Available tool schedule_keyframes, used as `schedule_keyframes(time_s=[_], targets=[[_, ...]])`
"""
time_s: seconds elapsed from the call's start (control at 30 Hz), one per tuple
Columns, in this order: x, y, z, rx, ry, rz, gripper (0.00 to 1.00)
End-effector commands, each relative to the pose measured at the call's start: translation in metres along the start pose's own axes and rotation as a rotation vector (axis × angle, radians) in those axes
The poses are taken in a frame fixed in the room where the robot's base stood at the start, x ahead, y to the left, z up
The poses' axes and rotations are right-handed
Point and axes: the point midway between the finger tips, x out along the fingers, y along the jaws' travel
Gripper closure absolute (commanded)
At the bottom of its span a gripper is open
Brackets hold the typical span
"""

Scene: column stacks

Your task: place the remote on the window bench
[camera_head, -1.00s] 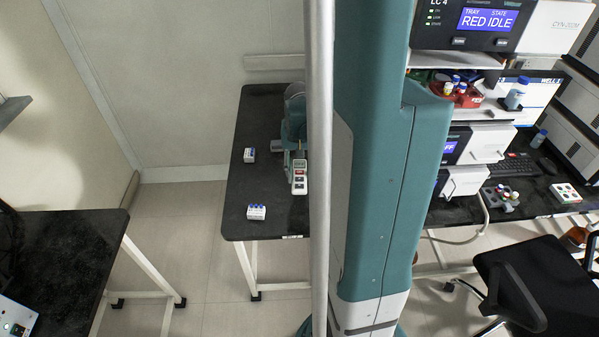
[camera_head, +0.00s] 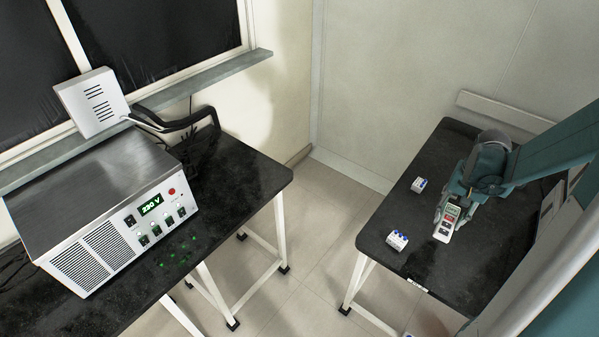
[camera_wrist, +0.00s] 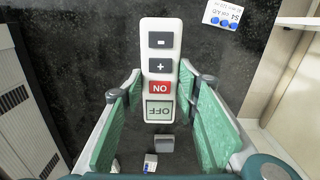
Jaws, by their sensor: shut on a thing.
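The remote (camera_head: 447,222) is white with a red button and a small grey panel, over the black bench on the right in the head view. My gripper (camera_head: 452,207) is shut on the remote. In the wrist view the remote (camera_wrist: 161,40) lies between the green fingers of my gripper (camera_wrist: 160,88), its "+" and "-" end pointing away. I cannot tell if it touches the bench top. The window bench (camera_head: 262,178), black-topped with white legs, stands at the left below the dark window.
A metal power unit (camera_head: 110,205) reading "230 V" fills much of the window bench, with a black cable bundle (camera_head: 203,145) behind it. The bench's right end is bare. Floor separates the benches.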

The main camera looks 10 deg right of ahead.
Motion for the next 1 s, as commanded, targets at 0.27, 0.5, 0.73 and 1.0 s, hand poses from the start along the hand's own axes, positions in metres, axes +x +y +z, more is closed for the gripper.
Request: schedule_keyframes(time_s=[0.27,0.5,0.73,1.0], targets=[[-0.006,-0.065,-0.015,-0.146,0.0,0.0,0.83],[-0.011,-0.122,-0.023,-0.272,0.0,0.0,0.83],[-0.014,-0.18,-0.024,-0.394,0.0,0.0,0.83],[-0.018,-0.249,-0.018,-0.535,0.0,0.0,0.83]])
